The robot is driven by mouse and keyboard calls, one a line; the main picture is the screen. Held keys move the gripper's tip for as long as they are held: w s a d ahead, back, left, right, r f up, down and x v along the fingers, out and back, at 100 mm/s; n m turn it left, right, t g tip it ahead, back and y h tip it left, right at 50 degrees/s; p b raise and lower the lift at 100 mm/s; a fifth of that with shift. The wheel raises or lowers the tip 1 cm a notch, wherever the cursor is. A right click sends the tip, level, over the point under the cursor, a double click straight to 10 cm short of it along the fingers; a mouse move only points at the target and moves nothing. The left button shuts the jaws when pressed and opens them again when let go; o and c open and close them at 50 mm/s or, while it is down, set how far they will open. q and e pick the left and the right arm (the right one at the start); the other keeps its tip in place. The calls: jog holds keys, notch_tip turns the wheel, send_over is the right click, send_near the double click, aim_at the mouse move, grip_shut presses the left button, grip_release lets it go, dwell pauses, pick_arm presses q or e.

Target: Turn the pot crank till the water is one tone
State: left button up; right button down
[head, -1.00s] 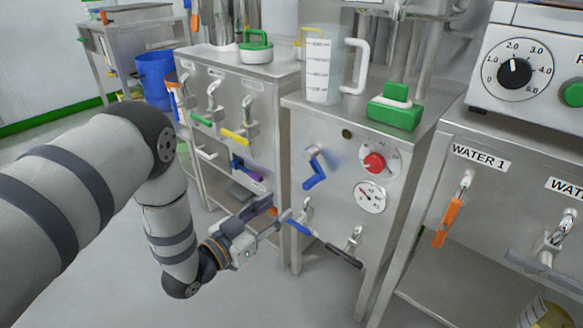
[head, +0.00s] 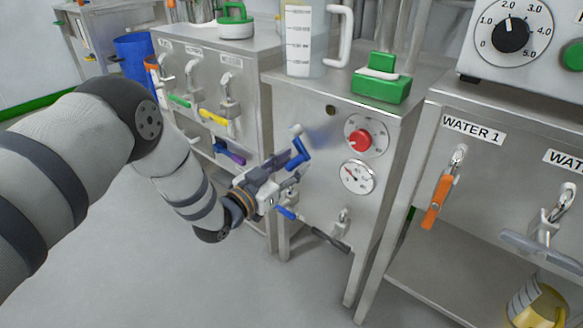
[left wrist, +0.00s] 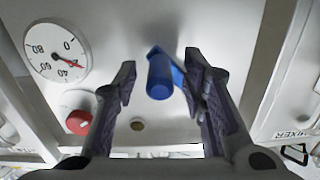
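The blue crank (head: 299,148) sits on the front panel of the steel cabinet (head: 300,105), its arm slanting and its handle jutting out. My left gripper (head: 287,170) is open just in front of it. In the left wrist view the blue crank handle (left wrist: 160,78) lies between the spread fingers (left wrist: 163,90), with gaps visible on both sides. A faint blue blur shows on the panel beside the crank. No water surface can be made out. My right gripper is not in view.
A red knob (head: 360,139) and a gauge (head: 357,176) are right of the crank. Blue and black valve levers are below. The WATER 1 tap (head: 438,200) is farther right.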

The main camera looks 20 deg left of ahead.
pick_arm(q)
jog(key=shift+c, duration=0.3)
grip_shut()
